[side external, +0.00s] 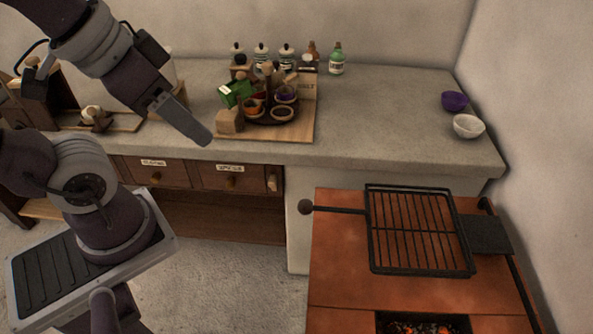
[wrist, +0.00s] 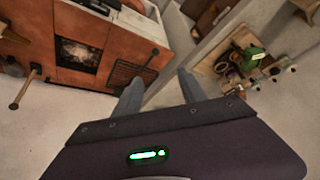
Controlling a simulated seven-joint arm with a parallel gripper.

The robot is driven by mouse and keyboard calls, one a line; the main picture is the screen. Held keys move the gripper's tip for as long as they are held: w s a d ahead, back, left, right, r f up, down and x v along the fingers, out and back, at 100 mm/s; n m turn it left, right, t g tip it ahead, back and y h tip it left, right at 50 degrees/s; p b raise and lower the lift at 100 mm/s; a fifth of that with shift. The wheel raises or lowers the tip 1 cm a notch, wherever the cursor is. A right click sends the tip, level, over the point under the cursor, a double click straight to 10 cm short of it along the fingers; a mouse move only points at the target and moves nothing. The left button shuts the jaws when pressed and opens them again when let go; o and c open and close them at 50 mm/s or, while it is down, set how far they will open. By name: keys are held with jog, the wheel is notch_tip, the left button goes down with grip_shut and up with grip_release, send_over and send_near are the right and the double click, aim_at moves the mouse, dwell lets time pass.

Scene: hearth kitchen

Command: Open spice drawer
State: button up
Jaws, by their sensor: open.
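Two wooden drawers with round knobs sit closed under the counter in the side view: a left drawer (side external: 158,174) and a right drawer (side external: 236,180). Each has a small white label, too small to read surely, so I cannot tell for certain which is the spice drawer. My gripper (side external: 205,138) hangs above the counter's front edge, higher than the drawers and apart from both knobs. In the wrist view my gripper (wrist: 160,88) has its two fingers spread with nothing between them.
A wooden board (side external: 303,120) with a round tray of jars stands on the counter (side external: 390,120), with several bottles behind. Floor in front of the drawers looks clear.

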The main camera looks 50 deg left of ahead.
jog(key=w+a+r+m+t+y, duration=0.3)
jog(key=w+a+r+t, duration=0.1)
jog(key=w+a+r, duration=0.6)
jog(key=w+a+r+m+t+y, duration=0.35)
jog(key=w+a+r, duration=0.45)
jog(key=a, duration=0.4)
jog(key=m+g+h, duration=0.5)
jog(key=m+g, duration=0.4)
jog(key=m, duration=1.1)
send_over(229, 182)
jog(key=s+d, duration=0.1)
jog(key=s, duration=0.2)
notch_tip(229, 182, down, 56)
jog(key=shift+t, duration=0.25)
jog(key=x, duration=0.6)
jog(key=s+x, duration=0.1)
jog(key=x, duration=0.2)
jog(key=shift+w+d+f, duration=0.1)
jog(key=shift+d+f, duration=0.1)
jog(key=shift+f, duration=0.1)
